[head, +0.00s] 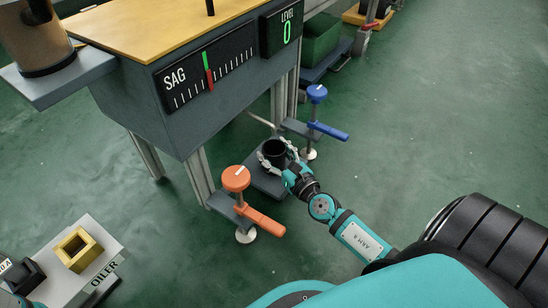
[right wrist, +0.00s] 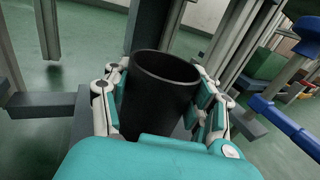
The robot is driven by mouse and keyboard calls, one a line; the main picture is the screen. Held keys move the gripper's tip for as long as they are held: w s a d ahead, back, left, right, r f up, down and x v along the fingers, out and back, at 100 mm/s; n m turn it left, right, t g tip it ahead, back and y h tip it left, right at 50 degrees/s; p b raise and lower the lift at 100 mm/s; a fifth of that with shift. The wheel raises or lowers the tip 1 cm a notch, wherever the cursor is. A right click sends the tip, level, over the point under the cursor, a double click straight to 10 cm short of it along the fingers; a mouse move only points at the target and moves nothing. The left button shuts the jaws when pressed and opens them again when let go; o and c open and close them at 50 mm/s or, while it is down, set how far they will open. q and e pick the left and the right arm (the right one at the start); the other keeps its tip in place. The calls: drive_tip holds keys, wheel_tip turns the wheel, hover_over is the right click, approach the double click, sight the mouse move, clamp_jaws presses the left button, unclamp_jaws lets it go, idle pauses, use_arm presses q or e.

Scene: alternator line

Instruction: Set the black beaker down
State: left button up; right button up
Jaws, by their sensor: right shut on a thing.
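The black beaker (head: 273,149) is upright, open end up, in the head view, at a low grey ledge (head: 268,184) under the machine. In the right wrist view the beaker (right wrist: 158,95) stands between the two fingers. My right gripper (head: 278,151) is shut on the beaker, with a finger on each side of it; the right gripper (right wrist: 160,100) also shows close up in the right wrist view. The beaker's base is hidden, so I cannot tell whether it touches the ledge. My left gripper is not in view.
An orange-handled clamp (head: 236,180) stands left of the beaker and a blue-handled clamp (head: 317,95) stands right of it. The machine with the SAG gauge (head: 208,75) overhangs behind. An oiler box (head: 105,250) is at lower left.

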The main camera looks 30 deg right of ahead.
drive_tip(key=shift+r, duration=0.2)
drive_tip(key=shift+f, duration=0.15)
drive_tip(key=o, duration=1.2)
drive_tip(key=s+p, duration=0.2)
drive_tip(key=s, duration=1)
